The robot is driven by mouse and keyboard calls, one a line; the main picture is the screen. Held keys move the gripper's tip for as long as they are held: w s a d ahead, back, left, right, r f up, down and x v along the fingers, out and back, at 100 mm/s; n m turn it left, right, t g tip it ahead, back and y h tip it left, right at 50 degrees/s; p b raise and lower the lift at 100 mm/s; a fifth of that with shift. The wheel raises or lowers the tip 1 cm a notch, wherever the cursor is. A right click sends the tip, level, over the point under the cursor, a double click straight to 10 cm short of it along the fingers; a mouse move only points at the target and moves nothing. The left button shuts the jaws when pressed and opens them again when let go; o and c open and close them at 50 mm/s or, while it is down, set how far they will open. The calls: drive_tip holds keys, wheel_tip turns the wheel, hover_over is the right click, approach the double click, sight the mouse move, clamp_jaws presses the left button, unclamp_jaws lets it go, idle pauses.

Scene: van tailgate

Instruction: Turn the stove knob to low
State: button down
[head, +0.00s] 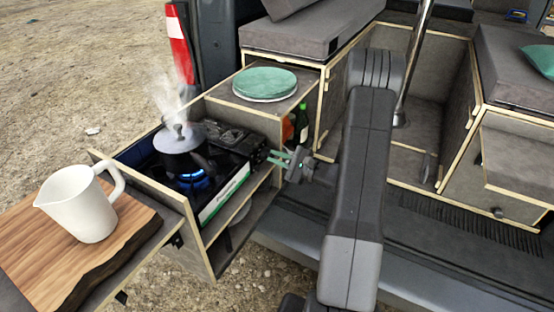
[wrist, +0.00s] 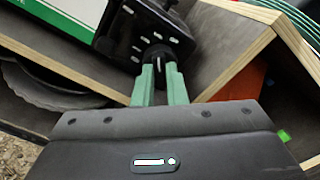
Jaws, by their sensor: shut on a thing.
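The stove's black control end faces my gripper. In the wrist view, the dark stove knob (wrist: 158,57) is on that black panel (wrist: 140,30). My gripper (wrist: 160,72) has its green fingers on either side of the knob and is shut on it. The gripper (head: 276,158) also shows in the head view at the stove's right end. The knob's pointer setting cannot be read clearly.
A white jug (head: 82,205) stands on a wooden board (head: 110,255) at the left. Bottles (head: 301,122) stand in the compartment close behind my gripper. Wooden drawer walls surround the stove.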

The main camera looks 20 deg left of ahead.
drive_tip(key=shift+m, duration=0.3)
drive_tip(key=c, duration=1.5)
unclamp_jaws()
drive_tip(key=shift+o, duration=0.2)
drive_tip(key=s+d+b, duration=0.1)
drive_tip(key=d+b, duration=0.1)
drive_tip(key=d, duration=1.1)
drive_tip(key=shift+d, duration=0.4)
drive_tip(key=shift+a, duration=0.1)
drive_tip(key=a, duration=0.4)
drive_tip(key=a+p, duration=0.1)
drive_tip(key=a, duration=0.4)
drive_tip(key=w+a+p, duration=0.1)
drive_tip(key=a, duration=0.3)
drive_tip(key=shift+a, duration=0.35)
